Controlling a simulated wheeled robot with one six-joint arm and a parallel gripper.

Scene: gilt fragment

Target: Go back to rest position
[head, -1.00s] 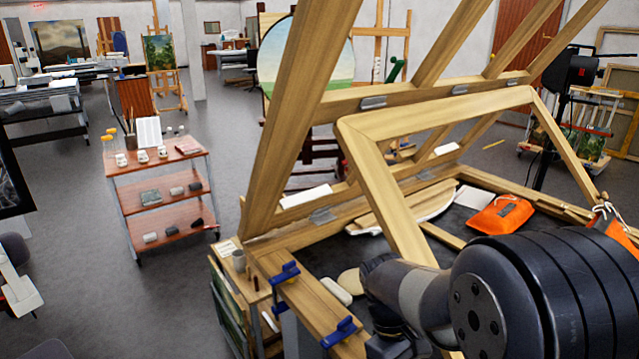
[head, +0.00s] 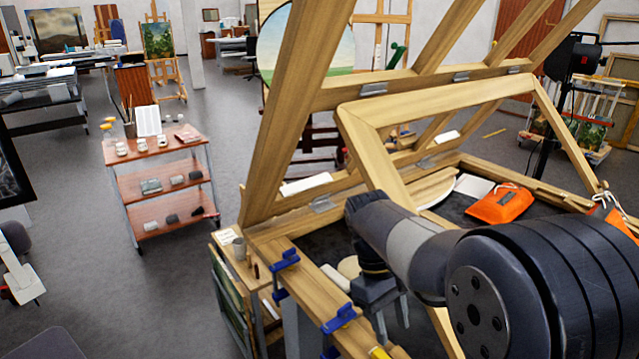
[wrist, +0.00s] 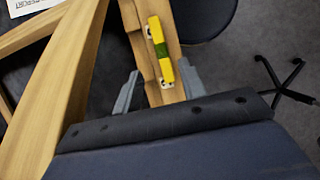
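My gripper (head: 393,333) hangs from my dark arm above the near left corner of the wooden frame table (head: 300,280). In the wrist view, the two grey fingers of my gripper (wrist: 158,88) stand wide apart with nothing gripped between them. My arm hides part of the frame table.
Blue clamps (head: 340,319) sit on the table's near beam. A tilted wooden frame (head: 370,150) rises close to my arm. An orange pouch (head: 500,204) lies on the table. A shelf cart (head: 160,185) stands to the left, with open floor around it.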

